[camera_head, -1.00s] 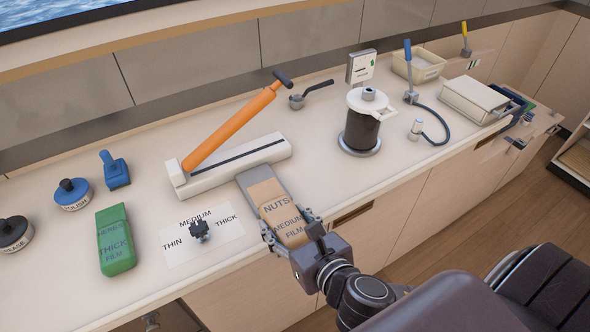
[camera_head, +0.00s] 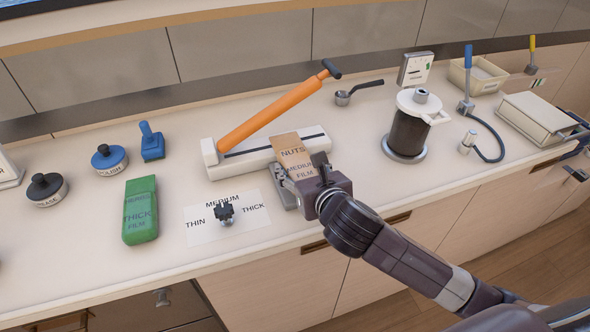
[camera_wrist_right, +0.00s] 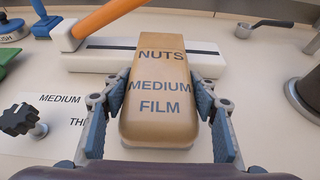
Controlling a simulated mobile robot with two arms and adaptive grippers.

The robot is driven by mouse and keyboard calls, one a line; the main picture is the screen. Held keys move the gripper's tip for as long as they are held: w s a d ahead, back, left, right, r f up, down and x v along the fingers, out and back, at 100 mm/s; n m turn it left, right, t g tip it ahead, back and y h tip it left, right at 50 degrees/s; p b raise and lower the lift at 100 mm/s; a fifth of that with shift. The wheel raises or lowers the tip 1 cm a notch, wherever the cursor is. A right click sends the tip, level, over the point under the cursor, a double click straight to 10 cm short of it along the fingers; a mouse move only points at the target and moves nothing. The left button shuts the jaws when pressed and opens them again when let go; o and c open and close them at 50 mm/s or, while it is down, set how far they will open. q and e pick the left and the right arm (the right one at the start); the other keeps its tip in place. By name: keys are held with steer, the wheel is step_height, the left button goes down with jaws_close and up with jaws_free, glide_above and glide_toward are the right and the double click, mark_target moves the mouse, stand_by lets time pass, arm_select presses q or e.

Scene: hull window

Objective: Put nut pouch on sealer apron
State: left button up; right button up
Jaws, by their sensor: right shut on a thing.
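The nut pouch (camera_head: 295,158) is a tan block lettered NUTS MEDIUM FILM. My right gripper (camera_head: 302,178) is shut on its sides, and the wrist view shows the pouch (camera_wrist_right: 158,95) between both fingers. The sealer (camera_head: 265,153) has a white base and a raised orange arm. The pouch's far end overlaps the sealer's front in both views. The grey sealer apron (camera_head: 288,201) is mostly hidden under the pouch and gripper. I cannot tell whether the pouch touches it. My left gripper is not in view.
A thickness dial (camera_head: 224,212) on a white card and a green herbs pouch (camera_head: 140,210) are left of the gripper. A scoop (camera_head: 345,97) lies behind. The counter between the gripper and spool is clear.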

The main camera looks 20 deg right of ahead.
steer(key=w, duration=0.2)
steer(key=shift+w+r, duration=0.1)
steer(key=shift+w, duration=0.2)
steer(key=shift+w+f, duration=0.1)
steer(key=shift+f, duration=1.75)
steer(key=o, duration=1.4)
steer(key=shift+f, duration=0.15)
steer(key=v, duration=1.2)
